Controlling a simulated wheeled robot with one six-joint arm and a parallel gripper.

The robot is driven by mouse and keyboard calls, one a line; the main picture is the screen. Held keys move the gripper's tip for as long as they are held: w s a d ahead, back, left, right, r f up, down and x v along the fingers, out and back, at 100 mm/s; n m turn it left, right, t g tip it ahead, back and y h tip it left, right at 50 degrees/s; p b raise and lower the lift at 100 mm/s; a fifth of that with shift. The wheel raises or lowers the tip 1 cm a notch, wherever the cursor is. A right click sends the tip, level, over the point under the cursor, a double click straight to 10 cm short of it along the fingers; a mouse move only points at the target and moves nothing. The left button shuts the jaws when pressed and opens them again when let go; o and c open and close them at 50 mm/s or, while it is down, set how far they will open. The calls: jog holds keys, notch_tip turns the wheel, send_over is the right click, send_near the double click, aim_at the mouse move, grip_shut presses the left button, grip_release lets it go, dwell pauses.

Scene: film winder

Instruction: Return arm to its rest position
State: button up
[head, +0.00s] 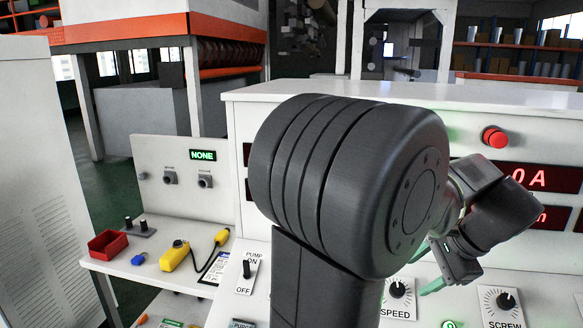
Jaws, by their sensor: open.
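My arm fills the middle of the head view, with a large dark ribbed joint in front of the control console (340,92). My gripper (428,270) is at the right, beyond that joint, pointing down and left in front of the console. Its green fingertips are apart, and I see nothing held between them. In the picture it is just above the SPEED knob (398,288); I cannot tell how far it is from the panel. Part of the wrist is hidden behind the big joint.
A red button (494,137) and a red-digit display (522,177) are on the console. The SCREW knob (506,301) and PUMP switch (247,268) are on its sloped panel. A side shelf holds a red bin (108,245) and a yellow pendant (175,256). A white cabinet (45,180) stands left.

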jog(key=x, duration=0.7)
jog(key=shift+w+a+f, duration=0.15)
jog(key=shift+a+f, duration=0.05)
jog(key=shift+f, duration=0.1)
jog(key=v, duration=1.4)
jog(key=shift+n, duration=0.4)
jog(key=x, duration=1.4)
jog(key=shift+w+f, duration=0.1)
jog(key=shift+f, duration=0.05)
jog(key=n+g+b, duration=0.1)
jog(key=n, duration=0.2)
jog(key=shift+a+g+b, duration=0.1)
jog(key=shift+g+b, duration=0.2)
jog(key=shift+b, duration=0.1)
jog(key=n+b, duration=0.1)
jog(key=n, duration=0.1)
jog(key=n+g+h+b, duration=0.1)
jog(key=shift+n+g+h+b, duration=0.3)
jog(key=shift+n, duration=0.1)
jog(key=n+g+h+b, duration=0.1)
jog(key=n+h+b, duration=0.1)
jog(key=n+b, duration=0.3)
jog(key=shift+a, duration=0.15)
notch_tip(320, 180, up, 7)
jog(key=shift+r+p, duration=0.25)
jog(key=shift+p, duration=0.3)
